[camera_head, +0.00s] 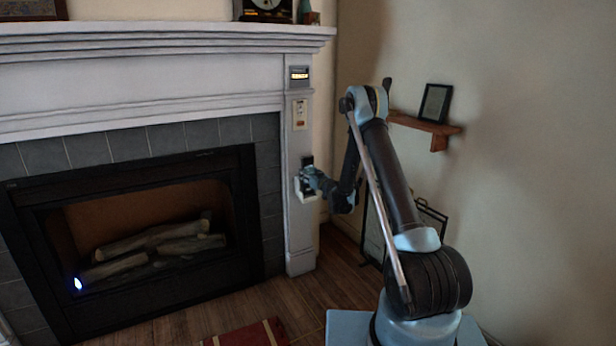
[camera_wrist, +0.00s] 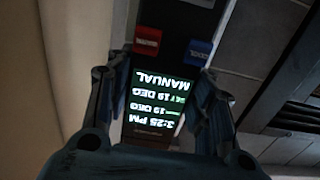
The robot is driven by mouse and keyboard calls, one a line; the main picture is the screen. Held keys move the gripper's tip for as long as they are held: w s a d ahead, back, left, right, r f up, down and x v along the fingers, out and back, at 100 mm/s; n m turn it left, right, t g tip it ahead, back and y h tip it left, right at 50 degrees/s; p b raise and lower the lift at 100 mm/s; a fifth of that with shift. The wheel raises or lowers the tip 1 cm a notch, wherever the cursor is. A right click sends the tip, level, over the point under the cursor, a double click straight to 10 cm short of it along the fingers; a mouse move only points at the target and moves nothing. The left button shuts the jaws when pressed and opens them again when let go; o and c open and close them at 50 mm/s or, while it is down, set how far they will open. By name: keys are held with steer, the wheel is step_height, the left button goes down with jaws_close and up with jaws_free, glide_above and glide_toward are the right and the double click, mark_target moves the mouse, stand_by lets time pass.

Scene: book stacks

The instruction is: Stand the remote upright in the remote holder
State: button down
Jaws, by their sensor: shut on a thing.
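The remote (camera_head: 307,160) is a dark upright shape at the front of the white fireplace pillar. In the wrist view the remote (camera_wrist: 158,100) fills the space between the fingers, with a lit display reading upside down and red and blue patches beyond it. My gripper (camera_head: 312,178) is shut on the remote; its two blue-grey fingers also show in the wrist view (camera_wrist: 163,75). The white remote holder (camera_head: 306,197) is on the pillar, just below my gripper. The fingers hide the remote's lower part, so I cannot tell whether it is inside the holder or above it.
A small lit panel (camera_head: 299,73) and a beige switch plate (camera_head: 300,114) are on the pillar above. The fireplace (camera_head: 140,235) lies to the left. A wooden wall shelf (camera_head: 425,125) with a picture frame (camera_head: 435,103) is behind my arm. A dark rack (camera_head: 430,215) stands at the wall.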

steer(key=shift+f, duration=0.25)
steer(key=c, duration=0.7)
jaws_free()
steer(key=shift+v, duration=3.75)
